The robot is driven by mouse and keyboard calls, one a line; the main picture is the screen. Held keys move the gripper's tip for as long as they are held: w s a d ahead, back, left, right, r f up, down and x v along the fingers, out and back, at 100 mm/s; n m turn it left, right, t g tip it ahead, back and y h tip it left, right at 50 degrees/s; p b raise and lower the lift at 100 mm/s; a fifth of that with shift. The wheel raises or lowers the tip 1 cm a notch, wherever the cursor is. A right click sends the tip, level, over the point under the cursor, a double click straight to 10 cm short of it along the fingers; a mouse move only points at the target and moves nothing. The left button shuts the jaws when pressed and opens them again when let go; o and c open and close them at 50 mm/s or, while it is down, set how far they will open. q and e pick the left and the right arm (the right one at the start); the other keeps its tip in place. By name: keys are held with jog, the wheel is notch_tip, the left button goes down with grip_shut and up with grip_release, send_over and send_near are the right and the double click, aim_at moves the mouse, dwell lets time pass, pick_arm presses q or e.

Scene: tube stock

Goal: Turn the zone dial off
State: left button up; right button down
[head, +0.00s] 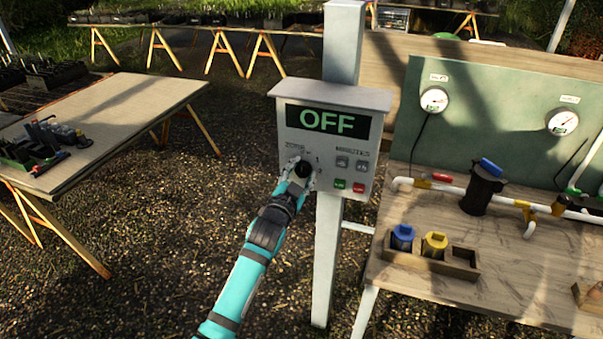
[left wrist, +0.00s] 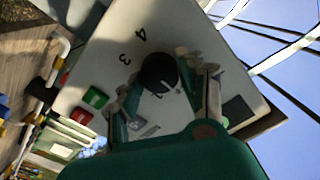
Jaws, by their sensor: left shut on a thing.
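The control box (head: 327,150) is mounted on a pale post, and its display (head: 320,122) reads OFF in green letters. The black round zone dial (head: 304,169) is on the left of the box's face, partly covered by my gripper in the head view. In the left wrist view the dial (left wrist: 158,73) shows with numbers printed around it. My left gripper (head: 298,173) is at the dial with its fingers on either side, shut on it. The dial's pointer mark is too small to read surely.
Green and red buttons (head: 349,186) sit low on the box, right of the dial. A bench (head: 500,270) with pipes, gauges and a black filter housing (head: 483,188) stands at the right. A table (head: 120,120) stands at the left. Gravel between is clear.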

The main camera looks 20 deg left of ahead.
pick_arm(q)
jog(key=shift+f, duration=0.1)
dwell(0.3)
jog(key=o, duration=1.1)
jog(key=shift+o, duration=0.2)
jog(key=s, duration=1.2)
jog(key=shift+a, duration=0.25)
